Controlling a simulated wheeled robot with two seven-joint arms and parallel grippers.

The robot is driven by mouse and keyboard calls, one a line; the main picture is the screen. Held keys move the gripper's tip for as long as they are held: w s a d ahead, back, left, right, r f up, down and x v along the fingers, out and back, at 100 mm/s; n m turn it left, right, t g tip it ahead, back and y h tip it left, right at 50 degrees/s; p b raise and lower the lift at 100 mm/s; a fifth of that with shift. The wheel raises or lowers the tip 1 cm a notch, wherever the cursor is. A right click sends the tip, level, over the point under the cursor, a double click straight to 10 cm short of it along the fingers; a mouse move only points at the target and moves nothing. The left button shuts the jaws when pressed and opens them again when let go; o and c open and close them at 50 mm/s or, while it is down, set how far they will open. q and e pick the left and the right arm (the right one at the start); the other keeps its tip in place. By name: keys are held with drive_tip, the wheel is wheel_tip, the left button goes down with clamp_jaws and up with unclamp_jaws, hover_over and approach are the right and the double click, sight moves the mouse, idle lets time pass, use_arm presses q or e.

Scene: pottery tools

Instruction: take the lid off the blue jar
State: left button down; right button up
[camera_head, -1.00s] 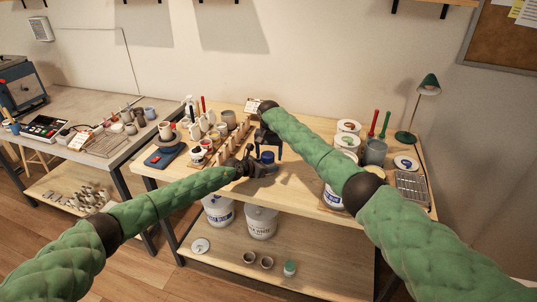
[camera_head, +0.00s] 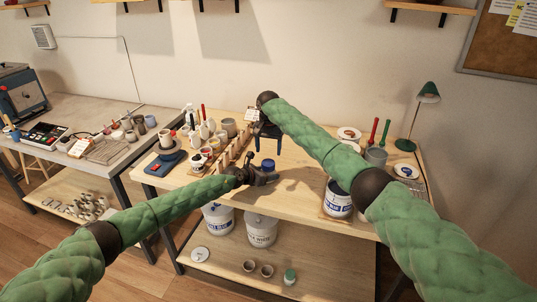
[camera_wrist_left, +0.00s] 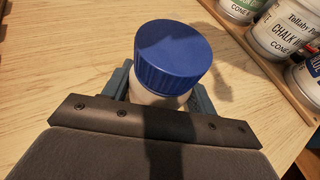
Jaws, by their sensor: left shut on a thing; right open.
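The blue jar (camera_head: 268,165) stands upright near the front middle of the wooden table. In the left wrist view its ribbed blue lid (camera_wrist_left: 172,52) sits on top of a pale body (camera_wrist_left: 152,97). My left gripper (camera_head: 262,173) is shut on the jar, with its fingers on either side of the body below the lid. My right gripper (camera_head: 268,137) is open and empty, behind and above the jar, apart from the lid. The jar's lower part is mostly hidden by my left gripper.
A wooden rack (camera_head: 232,152) with pots and bottles stands left of the jar. A white tub (camera_head: 338,199) stands on a tray at the right, under my right arm. Bare tabletop (camera_head: 300,180) lies between jar and tub. A green lamp (camera_head: 428,92) stands behind.

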sight(268, 162)
drive_tip(key=shift+s+r+m, duration=0.1)
drive_tip(key=shift+r+m, duration=0.2)
drive_tip(key=shift+r, duration=0.1)
drive_tip(key=shift+f, duration=3.85)
drive_tip(key=c, duration=1)
drive_tip(key=shift+n, duration=1.6)
drive_tip(key=o, duration=1.1)
drive_tip(key=shift+r, duration=0.1)
